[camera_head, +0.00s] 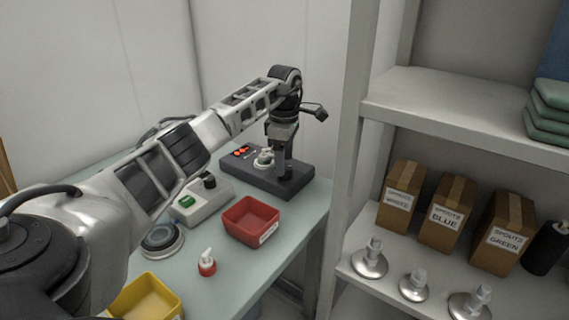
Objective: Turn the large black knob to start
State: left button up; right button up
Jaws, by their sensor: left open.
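A black knob (209,181) stands on a pale control box (205,203) with a green button (187,201), on the table left of the red bin. A dark machine base (262,176) with orange-red buttons (242,151) lies at the table's back right. A small white and green part (264,158) sits on it. My left arm reaches across the table, above and behind the control box. My left gripper (283,172) points down over the dark base, right of the small part and apart from the knob. It is open. My right gripper is not in view.
A red bin (251,221), a red-based white spout (207,263), a round grey dish (162,240) and a yellow bin (146,299) are on the table (240,272). A grey shelf (445,110) with cardboard boxes (447,213) and metal-based spouts (414,286) stands at right.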

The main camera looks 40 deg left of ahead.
pick_arm(q)
jog(key=shift+f, duration=1.05)
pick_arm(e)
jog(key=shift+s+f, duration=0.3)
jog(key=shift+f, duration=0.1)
pick_arm(q)
jog(key=c, duration=1)
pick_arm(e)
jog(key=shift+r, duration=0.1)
